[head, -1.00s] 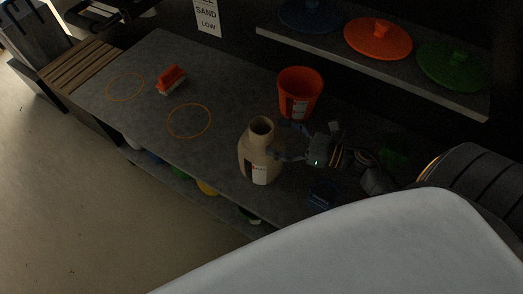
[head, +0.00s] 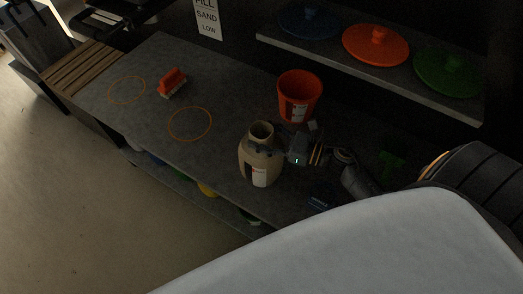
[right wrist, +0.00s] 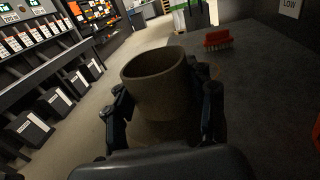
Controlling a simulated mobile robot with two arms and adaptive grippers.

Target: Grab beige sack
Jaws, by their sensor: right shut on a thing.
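The beige sack (head: 262,166) stands upright on the grey bench, with an open round neck and a label on its front. My right gripper (head: 268,148) reaches it from the right and is shut around its neck. In the right wrist view the sack's open neck (right wrist: 160,88) stands between the two dark fingers of the right gripper (right wrist: 162,112). The sack's lower part is mostly hidden there by the gripper. My left gripper is not seen clearly in any view.
An orange bucket (head: 300,95) stands just behind the right gripper. A red brush (head: 172,82) and two orange rings lie on the bench (head: 140,115) to the left. A shelf with blue, orange (head: 376,46) and green lids hangs at the back right.

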